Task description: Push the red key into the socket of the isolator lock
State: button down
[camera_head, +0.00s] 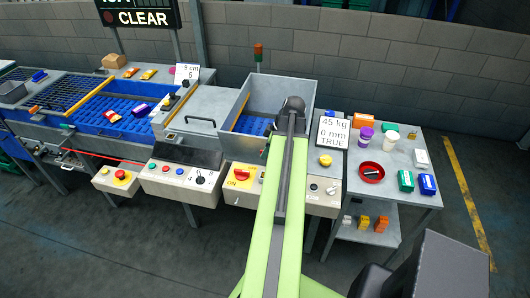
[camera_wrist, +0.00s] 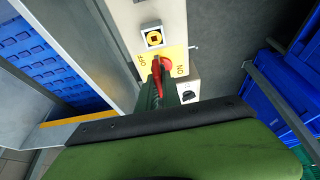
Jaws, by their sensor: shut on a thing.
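In the wrist view my gripper (camera_wrist: 159,88) is shut on a slim red piece that looks like the red key (camera_wrist: 156,73). It is in front of the yellow ON/OFF plate (camera_wrist: 147,56) of the isolator. A red round part (camera_wrist: 167,63) on the plate overlaps the held piece, so I cannot tell their exact gap or contact. A pale square with a yellow and black centre (camera_wrist: 154,38), possibly the lock socket, lies just beyond the plate and is empty.
A small dark selector (camera_wrist: 188,96) sits beside the plate in the wrist view. Blue crates (camera_wrist: 290,85) stand on the right. In the head view a grey bin (camera_head: 272,92) stands behind the panel, and a side table (camera_head: 402,205) holds a red dish and several containers.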

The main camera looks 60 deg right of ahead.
jog(key=shift+w+f+b, duration=0.15)
jog(key=shift+f+b, duration=2.7)
jog(key=shift+f, duration=0.05)
jog(key=shift+f+b, duration=2.05)
jog(key=c, duration=1.5)
grip_release()
jog(key=shift+o, duration=0.2)
jog(key=shift+r, duration=0.15)
jog(key=p+v, duration=1.6)
jog(key=v, duration=0.1)
jog(key=shift+r, duration=0.1)
